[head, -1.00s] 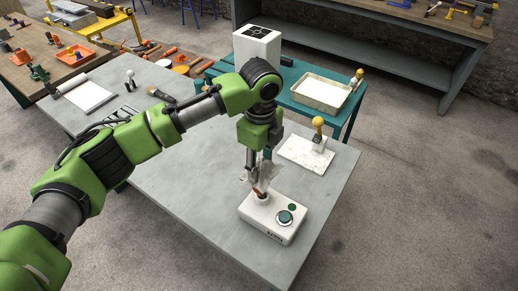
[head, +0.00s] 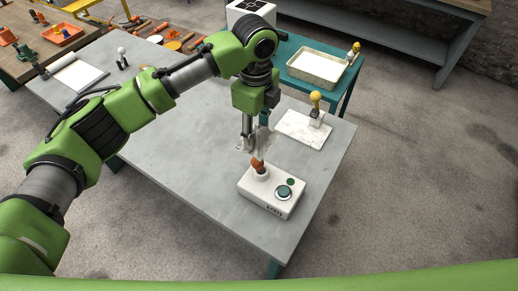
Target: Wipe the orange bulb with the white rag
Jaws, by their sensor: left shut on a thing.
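The orange bulb (head: 257,164) stands upright in a socket on a white box (head: 260,200) with a green button, on the grey table. My left gripper (head: 250,140) points down just above and behind the bulb. It is shut on the white rag (head: 262,142), which hangs crumpled at the bulb's top. My right gripper is not in view.
A yellow bulb (head: 316,100) stands on a white marble slab (head: 296,127) behind the box. A teal table (head: 285,50) with a cream tray (head: 317,67) is at the back. A white notepad (head: 78,76) lies at the left. The middle of the grey table (head: 185,165) is clear.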

